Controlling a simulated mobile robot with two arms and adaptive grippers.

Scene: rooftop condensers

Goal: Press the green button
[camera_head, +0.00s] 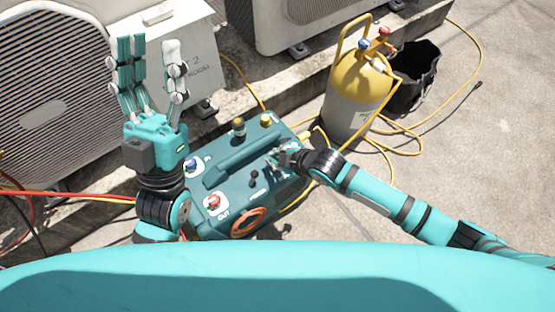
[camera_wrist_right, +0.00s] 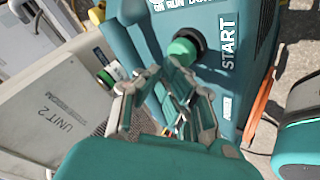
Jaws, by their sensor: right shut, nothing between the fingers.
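The green button (camera_wrist_right: 184,48) is a round green cap on a dark collar, next to the word START on the teal machine (camera_wrist_right: 228,97). In the head view the machine (camera_head: 222,158) stands on the ground, and my right gripper hides the button. My right gripper (camera_head: 274,156) is shut and empty, low over the machine's panel. In the right wrist view its fingertips (camera_wrist_right: 167,72) are just below the button, overlapping its lower edge; I cannot tell whether they touch. My left gripper (camera_head: 152,48) is open and empty, pointing up left of the machine.
A yellow-topped gas cylinder (camera_head: 352,95) and a black bucket (camera_head: 417,78) stand behind on the right, with yellow hoses (camera_head: 436,120) around them. Condenser units (camera_head: 62,100) line the back left. Red and yellow hoses (camera_head: 75,196) run at left. Open concrete lies at right.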

